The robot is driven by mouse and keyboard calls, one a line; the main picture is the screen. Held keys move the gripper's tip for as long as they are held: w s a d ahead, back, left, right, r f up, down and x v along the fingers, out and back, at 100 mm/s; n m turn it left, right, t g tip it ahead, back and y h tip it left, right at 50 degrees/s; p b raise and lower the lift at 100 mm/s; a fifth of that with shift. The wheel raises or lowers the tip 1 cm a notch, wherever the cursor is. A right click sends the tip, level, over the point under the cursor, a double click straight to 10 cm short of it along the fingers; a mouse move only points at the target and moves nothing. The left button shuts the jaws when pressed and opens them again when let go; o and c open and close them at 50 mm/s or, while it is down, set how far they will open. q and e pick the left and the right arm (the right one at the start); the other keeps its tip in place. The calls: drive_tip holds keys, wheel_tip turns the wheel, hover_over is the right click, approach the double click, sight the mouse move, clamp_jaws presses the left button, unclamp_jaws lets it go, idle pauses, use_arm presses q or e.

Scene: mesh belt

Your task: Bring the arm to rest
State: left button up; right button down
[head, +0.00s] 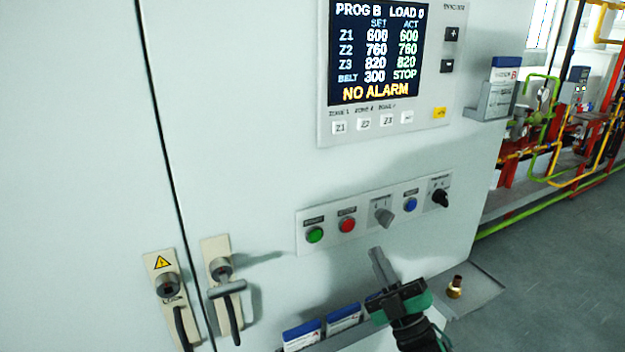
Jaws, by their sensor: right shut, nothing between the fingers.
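My right gripper (380,262) is in front of the white cabinet (250,150), just below the button strip (330,240). Its fingers are together and hold nothing. They point up toward the grey selector knob (382,214) and look apart from it, though the exact gap cannot be told. My right arm comes in from the bottom edge. My left gripper is not in view.
The strip also carries a green button (314,235), a red button (347,225), a blue button (410,205) and a black knob (440,198). The display (378,50) reads NO ALARM. Door handles (226,290) protrude at lower left. Blue-and-white boxes (302,335) stand below the strip. Open floor (560,260) lies right.

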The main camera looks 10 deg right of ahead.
drive_tip(key=s+d+f+m+g+h, duration=0.35)
drive_tip(key=f+m+g+h, duration=0.2)
drive_tip(key=f, duration=0.45)
drive_tip(key=s+d+f+m+g+h, duration=0.2)
drive_tip(key=s+f+m+g+h, duration=0.3)
drive_tip(key=f, duration=0.5)
drive_tip(key=s+f+m+g, duration=0.2)
drive_tip(key=s+f+g, duration=0.3)
drive_tip(key=s, duration=0.5)
drive_tip(key=s+f+m+g, duration=0.1)
drive_tip(key=s+f+g, duration=0.35)
drive_tip(key=s, duration=0.55)
wheel_tip(320, 180, down, 31)
drive_tip(key=a+g, duration=0.1)
drive_tip(key=s+d+f, duration=0.1)
drive_tip(key=s+f, duration=0.8)
drive_tip(key=s+d+f+g, duration=0.1)
drive_tip(key=s+d+f, duration=0.1)
drive_tip(key=s+f, duration=0.8)
drive_tip(key=shift+s+d+f+g, duration=0.15)
drive_tip(key=shift+s+d+g, duration=0.1)
drive_tip(key=shift+g, duration=0.05)
